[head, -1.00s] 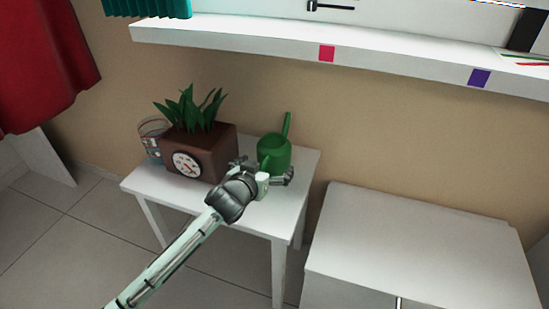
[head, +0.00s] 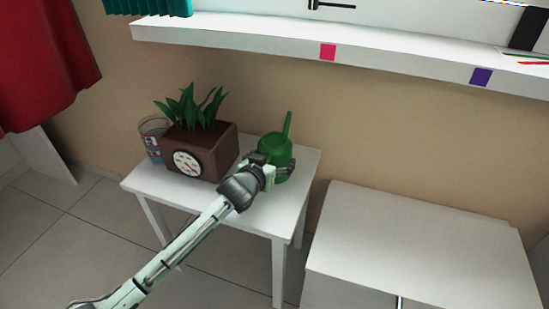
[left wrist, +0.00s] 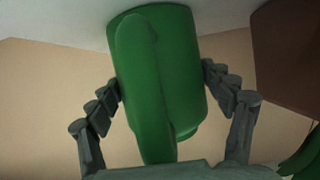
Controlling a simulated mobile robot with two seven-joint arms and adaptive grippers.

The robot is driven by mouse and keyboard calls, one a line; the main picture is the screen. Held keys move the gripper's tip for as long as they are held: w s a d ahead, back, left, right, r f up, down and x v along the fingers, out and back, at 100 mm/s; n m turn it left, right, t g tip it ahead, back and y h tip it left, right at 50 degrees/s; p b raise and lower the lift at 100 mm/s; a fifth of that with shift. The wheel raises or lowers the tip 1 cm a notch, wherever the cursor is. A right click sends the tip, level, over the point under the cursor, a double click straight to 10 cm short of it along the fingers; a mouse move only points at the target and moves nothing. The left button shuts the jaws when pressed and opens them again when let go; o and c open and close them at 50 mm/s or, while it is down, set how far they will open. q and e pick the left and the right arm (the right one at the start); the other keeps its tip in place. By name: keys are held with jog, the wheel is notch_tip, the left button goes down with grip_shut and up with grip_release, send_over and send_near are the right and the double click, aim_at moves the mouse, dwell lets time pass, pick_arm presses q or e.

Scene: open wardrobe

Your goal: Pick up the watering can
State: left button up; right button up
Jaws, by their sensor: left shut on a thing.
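The green watering can (head: 277,146) stands upright on the right part of a small white table (head: 262,217) in the head view. Its spout points up toward the back. My left gripper (head: 270,171) reaches it from the front, shut around the can's body. In the left wrist view, the green can (left wrist: 165,60) fills the middle, with the two fingers of my left gripper (left wrist: 163,95) on either side of it. Part of the can's lower front is hidden by the gripper in the head view. My right gripper is not in view.
A brown planter (head: 209,157) with a dial and green leaves stands just left of the can. A white shelf (head: 400,70) runs above. A white cabinet (head: 415,240) stands to the right, its top clear.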

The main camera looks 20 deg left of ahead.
aim_at(273, 142)
pick_arm(q)
jog(key=c, duration=0.5)
jog(key=shift+r, duration=0.15)
jog(key=shift+w+r, duration=0.1)
jog(key=shift+r, duration=0.25)
notch_tip(273, 142, up, 8)
jog(key=shift+r+p, duration=0.15)
jog(key=shift+p, duration=0.4)
jog(key=shift+r, duration=0.45)
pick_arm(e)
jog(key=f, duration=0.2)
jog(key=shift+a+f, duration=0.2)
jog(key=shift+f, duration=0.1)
